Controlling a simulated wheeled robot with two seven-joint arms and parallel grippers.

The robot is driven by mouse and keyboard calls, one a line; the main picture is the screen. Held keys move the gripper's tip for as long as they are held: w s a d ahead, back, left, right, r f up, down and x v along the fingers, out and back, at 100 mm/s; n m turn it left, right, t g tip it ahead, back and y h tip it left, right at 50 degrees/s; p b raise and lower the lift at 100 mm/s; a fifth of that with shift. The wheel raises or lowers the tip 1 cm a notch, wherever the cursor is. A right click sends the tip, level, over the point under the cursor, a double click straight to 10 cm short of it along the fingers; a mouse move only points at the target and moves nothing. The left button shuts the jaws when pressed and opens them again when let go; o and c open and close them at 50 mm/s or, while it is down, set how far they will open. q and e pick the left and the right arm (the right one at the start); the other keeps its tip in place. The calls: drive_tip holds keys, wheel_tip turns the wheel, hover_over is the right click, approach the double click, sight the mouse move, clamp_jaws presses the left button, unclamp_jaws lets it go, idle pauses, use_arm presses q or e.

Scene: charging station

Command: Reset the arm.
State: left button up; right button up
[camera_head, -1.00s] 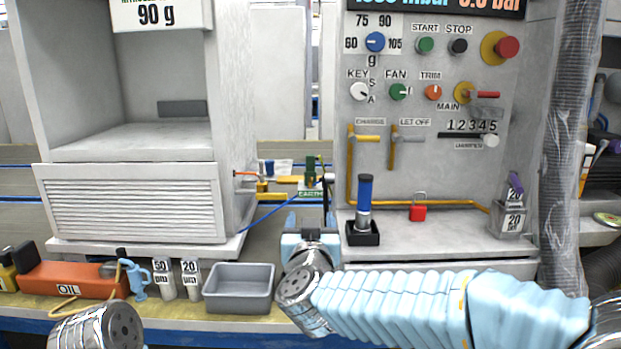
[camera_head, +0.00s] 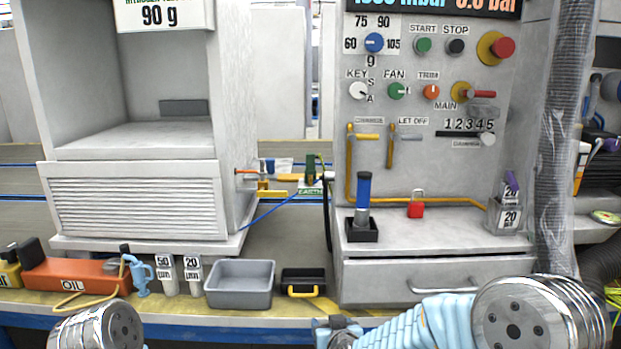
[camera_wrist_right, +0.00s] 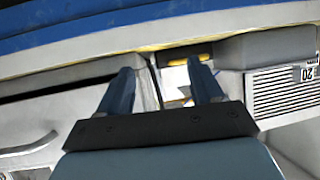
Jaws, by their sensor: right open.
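My right arm comes in from the lower right of the head view, with its light blue sleeve and a silver joint low in front of the drawer. The right gripper (camera_wrist_right: 165,88) shows in the right wrist view with its two dark fingers apart and nothing between them. In the head view its end is at the bottom edge and its fingers cannot be made out. Of my left arm only a silver joint shows at the lower left; the left gripper is out of view.
A grey bin (camera_head: 240,284) and a black tray with a yellow handle (camera_head: 303,283) stand on the bench front. The drawer (camera_head: 440,281) is shut. A blue-handled tool (camera_head: 363,200) stands in a black holder by a red padlock (camera_head: 416,206). An orange oil can (camera_head: 75,279) is at left.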

drive_tip(key=s+d+f+g, duration=0.2)
drive_tip(key=s+f, duration=0.1)
drive_tip(key=f, duration=0.4)
drive_tip(key=s+d+f+g, duration=0.2)
drive_tip(key=s+f, duration=0.2)
drive_tip(key=f, duration=0.3)
drive_tip(key=s+d+f+m+g+y, duration=0.1)
drive_tip(key=s+f+g, duration=0.2)
drive_tip(key=s+f, duration=0.4)
drive_tip(key=s+d+f+m+g+y, duration=0.1)
drive_tip(key=s+f+g, duration=0.3)
drive_tip(key=s, duration=1)
wheel_tip(320, 180, down, 3)
drive_tip(key=shift+d+r+m, duration=0.1)
drive_tip(key=shift+d+m, duration=0.2)
drive_tip(key=shift+m, duration=0.3)
